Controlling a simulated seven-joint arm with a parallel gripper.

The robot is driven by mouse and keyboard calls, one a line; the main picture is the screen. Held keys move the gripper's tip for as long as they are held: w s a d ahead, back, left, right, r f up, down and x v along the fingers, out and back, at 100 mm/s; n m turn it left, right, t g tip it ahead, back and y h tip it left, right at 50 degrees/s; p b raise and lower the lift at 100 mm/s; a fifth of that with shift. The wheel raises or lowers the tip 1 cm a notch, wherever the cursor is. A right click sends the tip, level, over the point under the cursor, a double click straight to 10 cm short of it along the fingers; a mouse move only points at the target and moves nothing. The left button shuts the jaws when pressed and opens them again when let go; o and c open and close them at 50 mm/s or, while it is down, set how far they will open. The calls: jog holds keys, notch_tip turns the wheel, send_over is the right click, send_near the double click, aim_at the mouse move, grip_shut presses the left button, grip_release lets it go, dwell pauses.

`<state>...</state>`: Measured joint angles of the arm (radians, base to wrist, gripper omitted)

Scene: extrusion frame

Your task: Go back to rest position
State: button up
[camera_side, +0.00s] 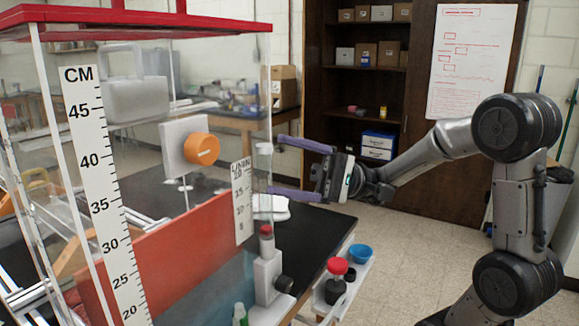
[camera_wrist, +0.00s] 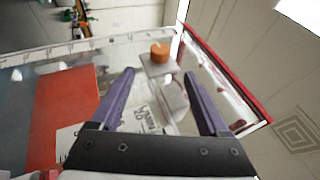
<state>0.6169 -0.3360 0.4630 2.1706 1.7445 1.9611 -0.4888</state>
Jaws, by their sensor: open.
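My gripper (camera_side: 288,168) is in the middle of the side view, its two purple fingers spread apart and pointing left at the clear tank's right side. The space between the fingers looks empty. In the wrist view my gripper (camera_wrist: 158,82) also shows open, with the orange knob (camera_wrist: 160,52) on its pale plate beyond the fingertips. In the side view the orange knob (camera_side: 202,149) sits on a light grey plate (camera_side: 176,150), left of my fingers. I cannot tell whether the fingertips touch the tank wall.
The clear tank has a red top rim (camera_side: 130,18), a tall ruler strip (camera_side: 103,190) and a red panel (camera_side: 160,262). A small shelf holds a red-capped jar (camera_side: 336,280) and blue bowl (camera_side: 360,253).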

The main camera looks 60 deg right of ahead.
dwell(0.4)
jog(key=s+a+n+g, duration=0.5)
jog(key=s+a+g, duration=0.2)
jog(key=s+a, duration=0.15)
jog(key=s+a+f+n+g+h, duration=0.1)
jog(key=s+a+f+g+h, duration=0.15)
jog(key=f+h, duration=0.2)
jog(key=s+a+f+n+g+h, duration=0.1)
jog(key=s+f+h, duration=0.25)
jog(key=f, duration=0.25)
jog(key=s+d+f+t+h, duration=0.2)
jog(key=d+f+t+h, duration=0.1)
jog(key=d+f+h, duration=0.45)
jog(key=w+d+f+t+h, duration=0.1)
jog(key=w+d+t+h, duration=0.3)
jog(key=d, duration=0.6)
jog(key=shift+w+f+h, duration=0.15)
jog(key=shift+w+h, duration=0.3)
jog(key=shift+w, duration=0.6)
